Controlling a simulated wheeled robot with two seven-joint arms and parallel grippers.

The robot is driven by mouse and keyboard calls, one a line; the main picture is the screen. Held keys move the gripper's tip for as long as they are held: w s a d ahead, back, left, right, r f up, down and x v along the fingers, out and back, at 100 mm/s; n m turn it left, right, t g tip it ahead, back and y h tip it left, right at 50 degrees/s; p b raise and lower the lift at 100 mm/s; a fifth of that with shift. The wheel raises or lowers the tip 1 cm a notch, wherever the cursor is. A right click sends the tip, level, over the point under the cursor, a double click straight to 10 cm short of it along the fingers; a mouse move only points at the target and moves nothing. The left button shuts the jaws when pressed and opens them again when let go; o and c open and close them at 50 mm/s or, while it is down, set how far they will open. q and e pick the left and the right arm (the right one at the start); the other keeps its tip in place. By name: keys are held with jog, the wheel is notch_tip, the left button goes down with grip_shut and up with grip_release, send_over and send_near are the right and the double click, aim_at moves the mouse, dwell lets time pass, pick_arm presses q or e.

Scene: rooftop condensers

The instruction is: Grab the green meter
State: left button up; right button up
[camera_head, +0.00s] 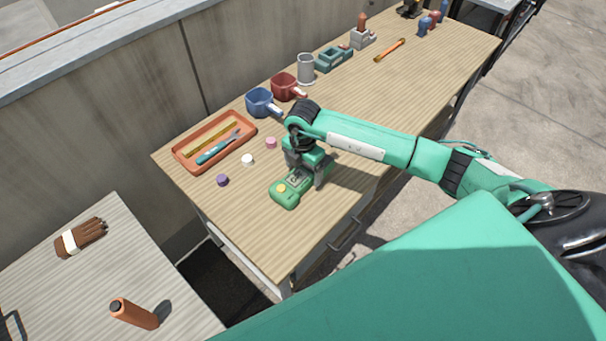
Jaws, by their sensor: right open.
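A finger shows beside the meter's right side. The gripper hides part of the meter, and I cannot tell whether the fingers touch it. My left gripper does not show.
An orange tray (178,153) with tools stands at the table's left. A purple cap (222,180), white cap (247,160) and pink cap (271,143) lie near the meter. The table's near left part is clear.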

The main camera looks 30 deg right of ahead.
jog(key=shift+f, duration=0.35)
jog(key=c, duration=1.2)
jog(key=shift+c, duration=1)
jog(key=shift+r, duration=0.1)
